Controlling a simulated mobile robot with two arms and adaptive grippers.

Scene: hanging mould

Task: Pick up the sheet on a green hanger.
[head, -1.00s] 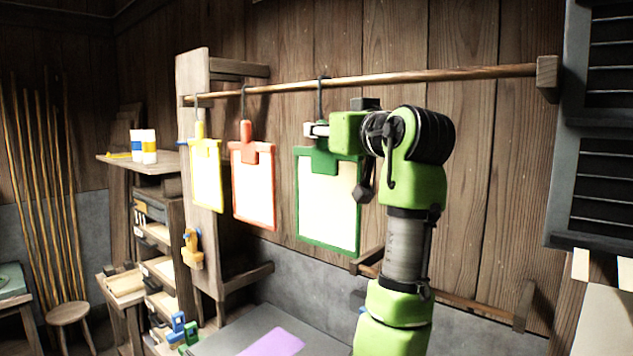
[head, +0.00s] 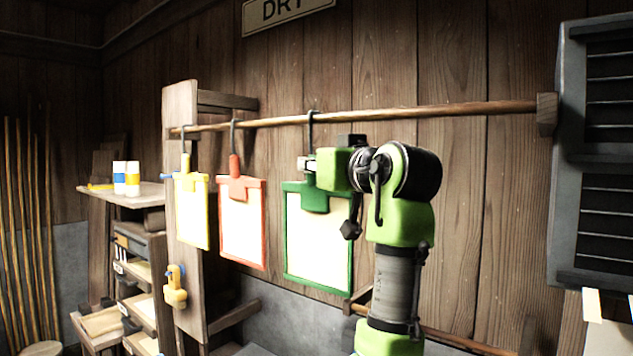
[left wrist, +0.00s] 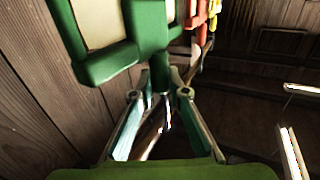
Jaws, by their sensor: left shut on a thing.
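The sheet on the green hanger (head: 318,245) is a pale sheet in a green frame, at the right of the three hanging sheets. Its dark hook (head: 312,128) is at the wooden rail (head: 420,112); I cannot tell if it rests on it. My left gripper (head: 309,164) is shut on the hanger's stem, above the green clip. In the left wrist view the green frame (left wrist: 110,62) fills the upper left, and the stem sits between the fingers of my left gripper (left wrist: 163,103). My right gripper is not in view.
An orange-framed sheet (head: 242,228) and a yellow-framed sheet (head: 192,215) hang to the left on the same rail. A wooden post (head: 180,110) stands at the rail's left end. A dark louvred shutter (head: 605,150) is at the right. Shelves with bottles (head: 126,178) stand at the left.

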